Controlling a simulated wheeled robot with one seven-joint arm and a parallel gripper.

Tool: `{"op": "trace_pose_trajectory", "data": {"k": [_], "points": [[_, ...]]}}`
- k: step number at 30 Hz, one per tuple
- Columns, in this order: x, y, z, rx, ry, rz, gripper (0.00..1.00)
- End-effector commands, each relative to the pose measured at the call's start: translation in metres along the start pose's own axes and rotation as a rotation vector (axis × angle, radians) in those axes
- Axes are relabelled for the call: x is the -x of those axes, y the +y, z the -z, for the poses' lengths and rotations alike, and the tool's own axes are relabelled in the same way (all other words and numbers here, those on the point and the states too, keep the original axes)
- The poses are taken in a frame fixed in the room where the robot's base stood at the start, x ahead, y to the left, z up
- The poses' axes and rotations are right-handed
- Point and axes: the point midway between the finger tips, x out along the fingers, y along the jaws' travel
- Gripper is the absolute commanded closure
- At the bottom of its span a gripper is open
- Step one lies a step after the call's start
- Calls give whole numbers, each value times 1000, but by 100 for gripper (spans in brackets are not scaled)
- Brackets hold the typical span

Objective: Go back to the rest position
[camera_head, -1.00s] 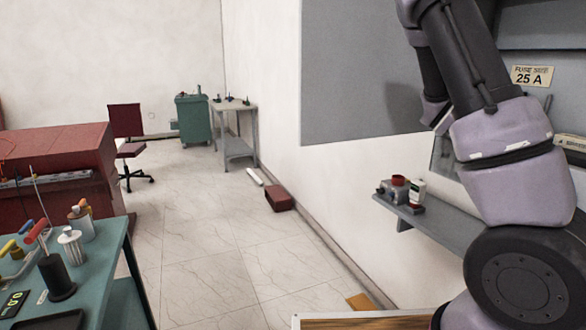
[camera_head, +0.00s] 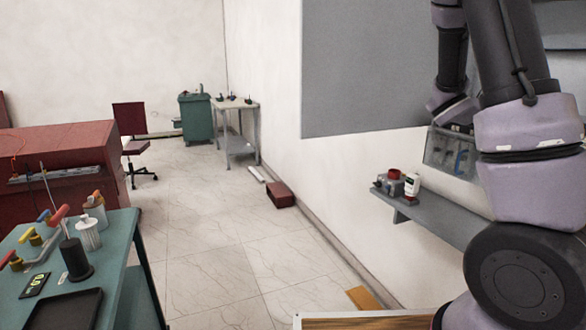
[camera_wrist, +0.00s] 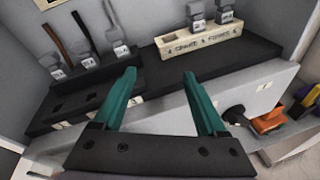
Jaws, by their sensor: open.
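My gripper (camera_wrist: 158,88) shows in the wrist view with its two teal fingers spread apart and nothing between them. Beyond the fingers is a black shelf (camera_wrist: 225,72) with a wooden block (camera_wrist: 200,38) marked with lettering. Several grey labelled pieces stand at the block and on the black rack (camera_wrist: 90,85) at left. The fingers look apart from these things, though the exact gap cannot be told. In the head view my arm rises at the right and the gripper is out of the picture.
A teal workbench (camera_head: 120,240) with tools stands at lower left. A grey wall shelf (camera_head: 430,216) holds a few small items beside my arm. A dark red box (camera_head: 281,195) lies by the wall. The tiled floor (camera_head: 200,230) in the middle is clear.

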Motion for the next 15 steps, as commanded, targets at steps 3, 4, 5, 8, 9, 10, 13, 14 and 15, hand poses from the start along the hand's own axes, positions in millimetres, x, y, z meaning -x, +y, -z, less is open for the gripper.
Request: {"op": "trace_pose_trajectory", "data": {"k": [3, 4, 5, 8, 9, 10, 13, 14, 15], "points": [[6, -23, 5, -155, 80, 86, 26], [8, -29, 6, -200, 102, 112, 26], [12, -36, 8, -246, 126, 139, 26], [27, -57, 16, -423, 218, 243, 26], [37, -66, 19, -509, 261, 293, 26], [45, -73, 21, -578, 298, 335, 26], [84, -92, 29, -833, 430, 494, 26], [98, -96, 30, -909, 470, 542, 26], [116, -100, 31, -1004, 523, 605, 26]]}}
